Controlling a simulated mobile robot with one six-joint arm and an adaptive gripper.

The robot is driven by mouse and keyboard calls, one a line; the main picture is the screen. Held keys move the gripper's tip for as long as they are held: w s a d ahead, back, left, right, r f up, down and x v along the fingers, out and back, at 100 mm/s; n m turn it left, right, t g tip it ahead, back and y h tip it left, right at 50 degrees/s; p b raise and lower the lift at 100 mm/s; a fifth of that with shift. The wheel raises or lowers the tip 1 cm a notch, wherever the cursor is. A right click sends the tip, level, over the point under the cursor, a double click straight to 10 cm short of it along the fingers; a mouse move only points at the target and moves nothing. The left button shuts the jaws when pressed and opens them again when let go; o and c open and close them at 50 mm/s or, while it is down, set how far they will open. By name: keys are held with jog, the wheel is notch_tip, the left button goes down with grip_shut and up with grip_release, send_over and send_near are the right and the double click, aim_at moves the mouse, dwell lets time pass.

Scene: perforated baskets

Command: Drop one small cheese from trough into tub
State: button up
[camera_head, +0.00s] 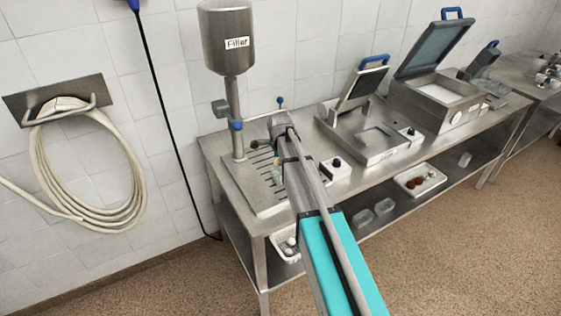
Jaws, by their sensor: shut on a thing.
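My gripper (277,173) is over the slotted drain top below the filler, at the left end of the steel table. It is small in the view and partly hidden by my arm. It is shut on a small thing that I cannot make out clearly. A white perforated basket (280,250) stands on the lower shelf at the left, partly behind my arm. A small round white cheese (291,241) shows in it. Two clear tubs (383,207) stand on the lower shelf, right of my arm. I cannot tell which container is the trough and which the tub.
The filler (229,50) rises left of my gripper. Presses with raised lids (430,47) stand on the right of the steel table (345,184). A white tray (404,186) with brown items and another clear container (464,159) are on the lower shelf. A hose (85,222) hangs at left.

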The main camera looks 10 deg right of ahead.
jog(key=shift+s+b+x, duration=0.25)
jog(key=shift+b+x, duration=0.6)
jog(key=shift+x, duration=0.25)
jog(key=o, duration=1.2)
jog(key=shift+c, duration=0.2)
dwell(0.4)
jog(key=shift+w+p+v, duration=0.25)
jog(key=shift+p+v, duration=1.05)
jog(key=shift+p, duration=0.05)
jog(key=shift+w+p+v, duration=0.3)
jog(key=shift+p+v, duration=1)
jog(key=shift+p, duration=0.05)
jog(key=shift+w+p+v, duration=0.25)
jog(key=shift+p+v, duration=1.05)
jog(key=shift+p, duration=0.05)
jog(key=shift+d+r, duration=0.1)
